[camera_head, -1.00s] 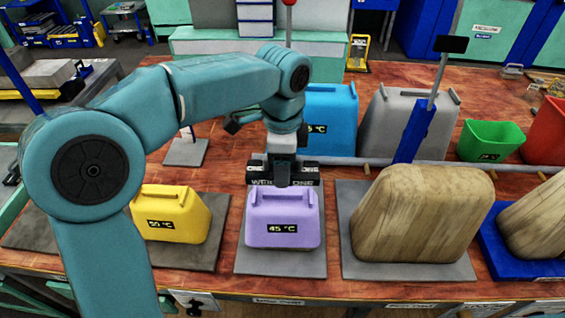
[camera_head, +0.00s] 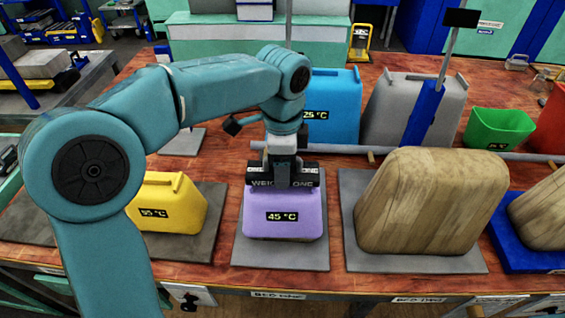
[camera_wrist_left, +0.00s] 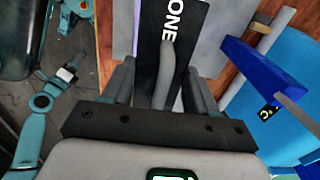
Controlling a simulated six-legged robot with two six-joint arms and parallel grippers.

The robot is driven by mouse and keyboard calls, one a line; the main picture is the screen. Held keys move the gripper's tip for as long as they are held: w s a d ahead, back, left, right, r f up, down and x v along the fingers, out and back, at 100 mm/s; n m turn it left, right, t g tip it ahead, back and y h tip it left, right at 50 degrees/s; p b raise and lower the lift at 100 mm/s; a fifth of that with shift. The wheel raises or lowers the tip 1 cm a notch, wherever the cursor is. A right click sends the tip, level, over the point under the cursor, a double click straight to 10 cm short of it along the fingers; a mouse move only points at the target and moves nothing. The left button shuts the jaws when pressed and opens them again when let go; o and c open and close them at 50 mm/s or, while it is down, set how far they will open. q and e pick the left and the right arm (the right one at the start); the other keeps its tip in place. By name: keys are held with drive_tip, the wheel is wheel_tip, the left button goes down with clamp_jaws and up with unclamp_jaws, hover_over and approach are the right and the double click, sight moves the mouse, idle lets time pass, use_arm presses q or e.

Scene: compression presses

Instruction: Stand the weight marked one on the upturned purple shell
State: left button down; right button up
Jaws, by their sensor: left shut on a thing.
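The weight marked one is a dark block (camera_head: 260,183) with white lettering, partly hidden by my left gripper (camera_head: 284,160). The gripper is shut on its grey handle, which shows in the left wrist view (camera_wrist_left: 166,75) with the word ONE beside it. The purple shell (camera_head: 284,225), labelled 45 °C, sits on a grey plate (camera_head: 245,262) at the middle front. The weight is right at the shell's top and covers its upper edge. I cannot tell whether it bears on the shell. My right gripper is not in view.
A yellow shell (camera_head: 172,205) stands left and a large wooden block (camera_head: 430,205) right, each on a plate. Blue (camera_head: 335,100) and grey (camera_head: 400,105) containers and a green bin (camera_head: 497,128) stand behind a grey rail. Bare table shows between the plates.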

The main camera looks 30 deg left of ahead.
use_arm(q)
drive_tip(key=shift+w, duration=0.15)
drive_tip(key=shift+f, duration=0.15)
drive_tip(key=shift+f+b, duration=0.5)
drive_tip(key=shift+f, duration=0.05)
idle(0.4)
drive_tip(key=shift+c, duration=1.1)
unclamp_jaws()
drive_tip(key=shift+f, duration=0.15)
wheel_tip(320, 180, up, 17)
drive_tip(key=p, duration=0.3)
drive_tip(key=shift+f, duration=0.2)
